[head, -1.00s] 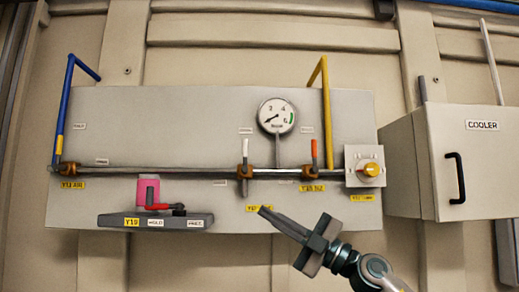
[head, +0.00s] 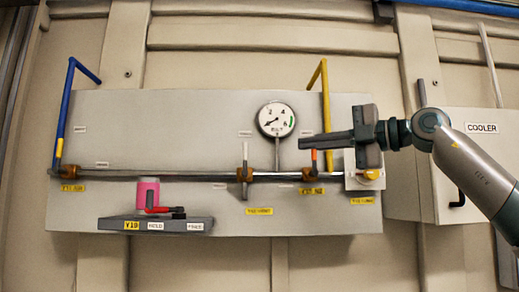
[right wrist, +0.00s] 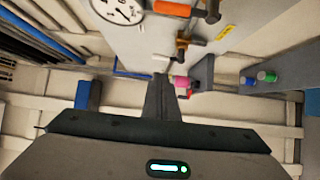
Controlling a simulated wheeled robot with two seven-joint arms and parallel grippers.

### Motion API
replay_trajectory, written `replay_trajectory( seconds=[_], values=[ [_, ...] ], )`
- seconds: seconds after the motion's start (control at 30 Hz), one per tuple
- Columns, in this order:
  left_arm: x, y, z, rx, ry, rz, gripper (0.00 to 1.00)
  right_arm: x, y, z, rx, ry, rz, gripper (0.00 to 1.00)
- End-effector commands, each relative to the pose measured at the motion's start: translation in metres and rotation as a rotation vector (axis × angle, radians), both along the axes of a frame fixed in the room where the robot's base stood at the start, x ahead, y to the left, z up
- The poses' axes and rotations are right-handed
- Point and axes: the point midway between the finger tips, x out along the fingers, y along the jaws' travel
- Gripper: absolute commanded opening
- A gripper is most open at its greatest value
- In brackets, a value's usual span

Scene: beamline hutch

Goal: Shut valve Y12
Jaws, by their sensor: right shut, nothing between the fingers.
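Labelled valves sit along a horizontal pipe (head: 200,175) on a grey wall panel (head: 170,120). The small yellow labels are too blurred to tell surely which one reads Y12. An orange-handled valve (head: 314,157) stands with its lever upright, across the pipe, below the yellow pipe; its lever also shows in the right wrist view (right wrist: 199,13). A white-handled valve (head: 245,153), lever also upright, is left of it. My right gripper (head: 302,143) is shut and empty, pointing left, its fingers overlapping the view just above the orange lever; contact cannot be told. My left gripper is not in view.
A round gauge (head: 276,119) is just above left of my right fingertips. A grey shelf (head: 155,224) with a red lever and pink block juts out lower left. The cooler box (head: 470,150) is behind my right arm.

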Motion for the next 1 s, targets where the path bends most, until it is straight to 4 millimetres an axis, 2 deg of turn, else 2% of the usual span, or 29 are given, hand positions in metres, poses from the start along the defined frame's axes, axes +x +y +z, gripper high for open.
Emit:
replay_trajectory(
  seconds=[0.57, 0.77, 1.0],
  values=[
    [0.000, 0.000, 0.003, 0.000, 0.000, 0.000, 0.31, 0.002, 0.003, 0.003, -0.005, 0.002, -0.004, 0.00],
    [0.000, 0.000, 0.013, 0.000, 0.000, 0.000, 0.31, 0.012, 0.018, 0.004, -0.006, 0.002, -0.003, 0.00],
    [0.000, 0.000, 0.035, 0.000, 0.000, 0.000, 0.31, 0.033, 0.050, 0.006, -0.005, 0.003, -0.003, 0.00]
  ],
)
